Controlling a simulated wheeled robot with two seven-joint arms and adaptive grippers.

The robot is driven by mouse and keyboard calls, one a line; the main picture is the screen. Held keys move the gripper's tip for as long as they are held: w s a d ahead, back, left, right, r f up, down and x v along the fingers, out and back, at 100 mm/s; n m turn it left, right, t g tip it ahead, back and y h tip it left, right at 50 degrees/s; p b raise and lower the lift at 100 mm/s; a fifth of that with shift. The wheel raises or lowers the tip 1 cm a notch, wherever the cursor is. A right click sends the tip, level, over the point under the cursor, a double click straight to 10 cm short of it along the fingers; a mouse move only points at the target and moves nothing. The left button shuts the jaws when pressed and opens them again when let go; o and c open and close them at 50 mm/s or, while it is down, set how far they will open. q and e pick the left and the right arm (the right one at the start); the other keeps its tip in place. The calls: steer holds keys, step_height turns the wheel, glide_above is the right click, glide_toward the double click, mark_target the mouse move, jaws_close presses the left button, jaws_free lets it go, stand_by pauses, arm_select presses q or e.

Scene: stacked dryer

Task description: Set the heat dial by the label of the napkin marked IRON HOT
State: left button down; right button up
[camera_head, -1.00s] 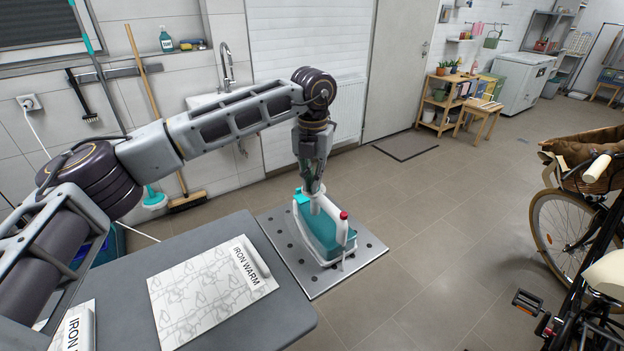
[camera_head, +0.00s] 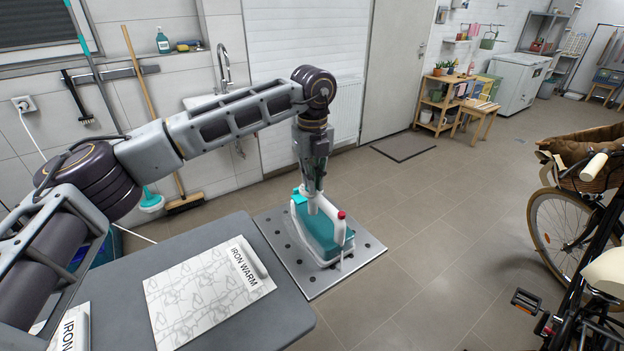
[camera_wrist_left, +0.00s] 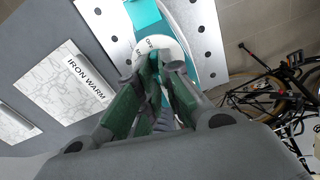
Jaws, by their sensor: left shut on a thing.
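A teal and white iron (camera_head: 322,238) with a red button rests on a metal plate beside the ironing board. My left gripper (camera_head: 313,206) points straight down at the top of the iron. In the left wrist view its green-padded fingers (camera_wrist_left: 154,62) are shut on the white round heat dial (camera_wrist_left: 150,43); the fingers hide part of the dial and its setting is not readable. A napkin labelled IRON WARM (camera_head: 207,293) lies on the board. A second napkin (camera_head: 70,332) at lower left reads IRON, the rest cut off. My right gripper is not in view.
The grey board (camera_head: 285,318) fills the lower left. The perforated metal plate (camera_head: 300,287) holds the iron at the board's right edge. A bicycle (camera_head: 575,240) stands at the right. Open tiled floor lies between the plate and the bicycle.

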arm_select(q)
steer(key=shift+n, duration=0.8)
steer(key=shift+w+n, duration=0.1)
steer(key=shift+n, duration=0.7)
steer(key=shift+d+n, duration=0.1)
steer(key=shift+n, duration=1)
steer(key=shift+n+b, duration=0.3)
steer(key=shift+n, duration=0.4)
steer(key=shift+w+n, duration=0.1)
steer(key=shift+n, duration=0.2)
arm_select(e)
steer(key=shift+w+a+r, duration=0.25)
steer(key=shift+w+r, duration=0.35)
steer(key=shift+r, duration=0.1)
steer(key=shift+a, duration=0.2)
